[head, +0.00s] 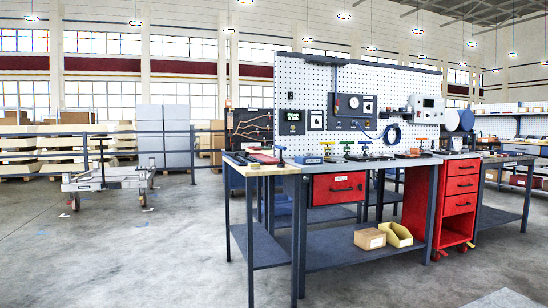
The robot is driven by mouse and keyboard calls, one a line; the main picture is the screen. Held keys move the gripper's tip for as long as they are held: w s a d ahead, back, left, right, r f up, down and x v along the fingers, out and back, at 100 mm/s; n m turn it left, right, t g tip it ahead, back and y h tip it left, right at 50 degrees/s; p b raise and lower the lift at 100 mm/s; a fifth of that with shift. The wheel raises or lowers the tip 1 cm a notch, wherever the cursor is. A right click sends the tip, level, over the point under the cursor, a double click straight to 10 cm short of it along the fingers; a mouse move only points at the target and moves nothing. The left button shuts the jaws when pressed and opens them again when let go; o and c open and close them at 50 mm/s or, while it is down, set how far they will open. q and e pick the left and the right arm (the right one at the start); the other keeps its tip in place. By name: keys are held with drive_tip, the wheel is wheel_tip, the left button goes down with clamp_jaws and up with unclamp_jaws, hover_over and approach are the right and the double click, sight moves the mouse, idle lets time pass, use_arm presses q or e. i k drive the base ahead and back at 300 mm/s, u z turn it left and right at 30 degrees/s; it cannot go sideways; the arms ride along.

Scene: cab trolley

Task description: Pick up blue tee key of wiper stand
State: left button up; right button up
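Several small tee-handled keys stand in a row on the workbench (290,168), far off and small. A dark, bluish tee key (280,151) stands near the bench's left end. To the right are a yellow-orange one (327,145), a green one (347,144), another dark or bluish one (365,144) and an orange one (421,141). I cannot tell from here which one belongs to the wiper stand. Neither of my grippers shows in the head view.
A pegboard (300,80) rises behind the bench. A red drawer (340,188) and a red cabinet (460,205) sit under the top. A grey wheeled trolley (110,178) stands left. The floor in front is open.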

sight(280, 164)
drive_tip(key=u, duration=0.05)
drive_tip(key=i, duration=0.9)
drive_tip(key=z, duration=0.1)
